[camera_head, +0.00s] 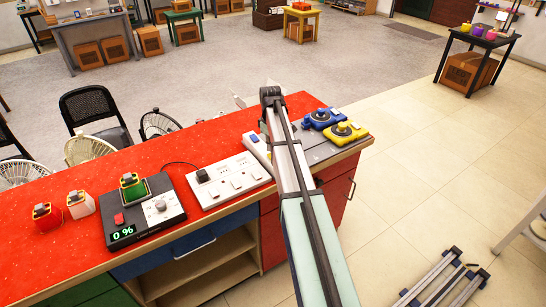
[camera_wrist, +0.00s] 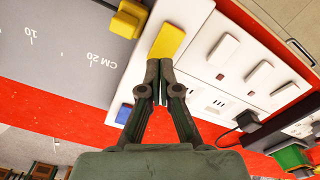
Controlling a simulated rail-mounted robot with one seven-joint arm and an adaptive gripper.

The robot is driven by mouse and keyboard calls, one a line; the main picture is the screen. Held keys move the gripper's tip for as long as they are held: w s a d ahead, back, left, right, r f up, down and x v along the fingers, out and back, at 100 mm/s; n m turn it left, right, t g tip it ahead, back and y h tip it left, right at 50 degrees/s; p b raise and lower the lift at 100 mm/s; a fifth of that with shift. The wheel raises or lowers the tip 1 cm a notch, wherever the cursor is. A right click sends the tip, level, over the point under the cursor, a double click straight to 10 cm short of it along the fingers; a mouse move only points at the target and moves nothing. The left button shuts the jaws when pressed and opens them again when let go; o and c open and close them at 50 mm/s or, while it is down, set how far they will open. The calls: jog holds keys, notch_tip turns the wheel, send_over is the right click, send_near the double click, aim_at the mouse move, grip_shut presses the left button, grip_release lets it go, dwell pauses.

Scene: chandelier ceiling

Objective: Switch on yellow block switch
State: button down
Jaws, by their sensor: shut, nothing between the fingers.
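The yellow block switch (camera_wrist: 167,40) sits on a narrow white switch box (camera_wrist: 145,88) in the wrist view. A blue block switch (camera_wrist: 123,113) is on the same box, left of my fingers. My gripper (camera_wrist: 158,66) is shut and empty, with its fingertips at the near edge of the yellow block. They overlap that edge in the picture; I cannot tell if they touch.
A white power strip (camera_wrist: 235,70) with switches and a black plug lies right beside the box. A grey ruler board (camera_wrist: 60,50) is on the other side, with blue (camera_head: 320,119) and yellow (camera_head: 346,131) devices.

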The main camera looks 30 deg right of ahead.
jog(key=shift+f+b, duration=0.4)
jog(key=shift+f, duration=0.85)
dwell(1.1)
jog(key=shift+r+p, duration=2.05)
jog(key=shift+r, duration=1.5)
jog(key=shift+f, duration=0.1)
